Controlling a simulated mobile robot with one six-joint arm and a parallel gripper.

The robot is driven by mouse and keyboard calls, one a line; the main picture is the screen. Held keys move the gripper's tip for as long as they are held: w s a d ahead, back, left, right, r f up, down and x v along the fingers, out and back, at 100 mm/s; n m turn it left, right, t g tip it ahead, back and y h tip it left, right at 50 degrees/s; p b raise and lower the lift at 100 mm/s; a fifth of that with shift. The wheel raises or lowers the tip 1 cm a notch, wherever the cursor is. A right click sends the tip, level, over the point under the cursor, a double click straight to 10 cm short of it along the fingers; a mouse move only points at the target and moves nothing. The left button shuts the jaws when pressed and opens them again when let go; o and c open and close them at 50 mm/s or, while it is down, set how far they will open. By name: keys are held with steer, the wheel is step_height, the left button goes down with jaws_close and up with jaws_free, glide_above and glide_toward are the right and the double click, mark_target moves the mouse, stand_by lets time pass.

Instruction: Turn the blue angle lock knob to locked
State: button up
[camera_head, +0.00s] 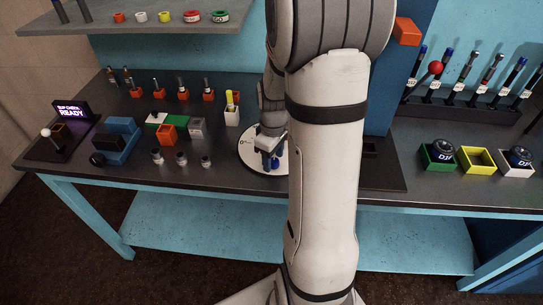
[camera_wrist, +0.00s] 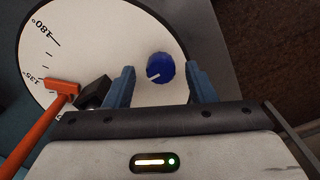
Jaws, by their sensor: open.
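The blue angle lock knob (camera_wrist: 160,68) sits on a round white dial plate (camera_wrist: 95,30) with degree marks in the wrist view. A white pointer line on the knob points toward its lower left. My gripper (camera_wrist: 163,82) is open, with one blue finger on each side of the knob and a gap visible around it. I cannot tell whether either finger touches it. In the head view the dial plate (camera_head: 249,156) lies on the bench, and my gripper (camera_head: 271,150) is over it, partly behind my arm. The knob (camera_head: 275,163) shows as a small blue patch there.
An orange lever (camera_wrist: 45,125) and a black block (camera_wrist: 93,93) lie left of my gripper in the wrist view. On the bench, small fittings (camera_head: 181,159), an orange box (camera_head: 168,135) and a blue-black device (camera_head: 118,138) stand left of the dial. Colored bins (camera_head: 476,161) stand right.

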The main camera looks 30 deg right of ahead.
steer(key=shift+c, duration=0.4)
steer(key=c, duration=0.9)
steer(key=shift+m, duration=0.3)
steer(key=m+b, duration=0.1)
steer(key=m, duration=0.2)
steer(key=shift+m, duration=0.3)
steer(key=m+b, duration=0.1)
steer(key=m, duration=0.8)
steer(key=shift+b, duration=0.35)
steer(key=m, duration=0.4)
steer(key=shift+m, duration=0.3)
